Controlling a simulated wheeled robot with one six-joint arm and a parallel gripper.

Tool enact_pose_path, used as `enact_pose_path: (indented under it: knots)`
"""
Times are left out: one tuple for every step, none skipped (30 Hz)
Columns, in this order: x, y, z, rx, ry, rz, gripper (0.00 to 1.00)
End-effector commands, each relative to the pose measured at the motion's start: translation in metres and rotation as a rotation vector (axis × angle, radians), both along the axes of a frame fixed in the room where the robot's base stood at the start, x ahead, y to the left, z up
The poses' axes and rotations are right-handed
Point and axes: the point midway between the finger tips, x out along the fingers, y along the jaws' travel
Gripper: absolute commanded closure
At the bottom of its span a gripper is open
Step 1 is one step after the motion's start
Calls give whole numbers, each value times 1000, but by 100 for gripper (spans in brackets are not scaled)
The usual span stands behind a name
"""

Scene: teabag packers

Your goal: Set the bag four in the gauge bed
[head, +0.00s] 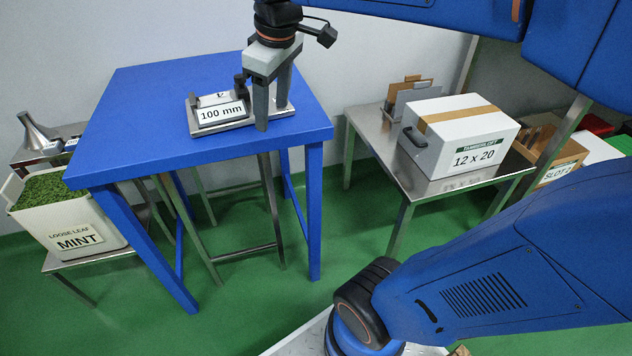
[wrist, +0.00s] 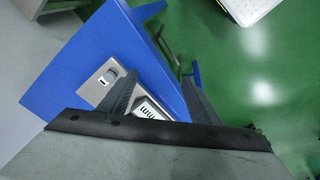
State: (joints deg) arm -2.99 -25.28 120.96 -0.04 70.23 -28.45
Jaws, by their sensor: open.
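The gauge bed (head: 240,124) is a metal plate with a "100 mm" sign (head: 221,113) on its front, lying on the blue table. In the wrist view part of its plate (wrist: 97,88) and the end of the sign (wrist: 150,109) show. A small pale piece with a dark mark (head: 220,97) is behind the sign; I cannot tell whether it is bag four. My gripper (head: 273,104) points down over the right end of the bed, its jaws open. I see no bag between the fingers, which also show in the wrist view (wrist: 160,92).
The blue table (head: 140,135) has bare top left of the bed. A steel table (head: 430,184) at right holds a white "12 x 20" carton (head: 455,143). A "MINT" bin (head: 70,225) stands at left. Green floor (head: 300,300) lies between.

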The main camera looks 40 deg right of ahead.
Motion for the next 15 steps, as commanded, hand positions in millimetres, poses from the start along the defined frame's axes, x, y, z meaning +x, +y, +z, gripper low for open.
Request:
enact_pose_path:
  knots:
    - [-17,-3,-11,12,-17,-49,43]
    - [-25,-4,-18,21,-27,-81,43]
    - [-36,-6,-27,32,-39,-123,43]
    - [-44,-7,-34,41,-49,-156,43]
    - [-52,-8,-42,51,-59,-188,43]
    - [-62,-10,-52,63,-73,-231,43]
    - [-70,-11,-60,73,-81,-261,43]
    - [-77,-12,-67,83,-93,-292,43]
    - [-86,-13,-77,95,-104,-330,43]
    - [-92,-14,-84,105,-112,-358,43]
    - [-98,-14,-91,114,-119,-383,43]
    - [-105,-15,-99,125,-129,-414,43]
    - [-109,-16,-104,132,-135,-434,43]
    - [-113,-16,-110,139,-141,-452,43]
    - [-118,-17,-115,148,-148,-473,43]
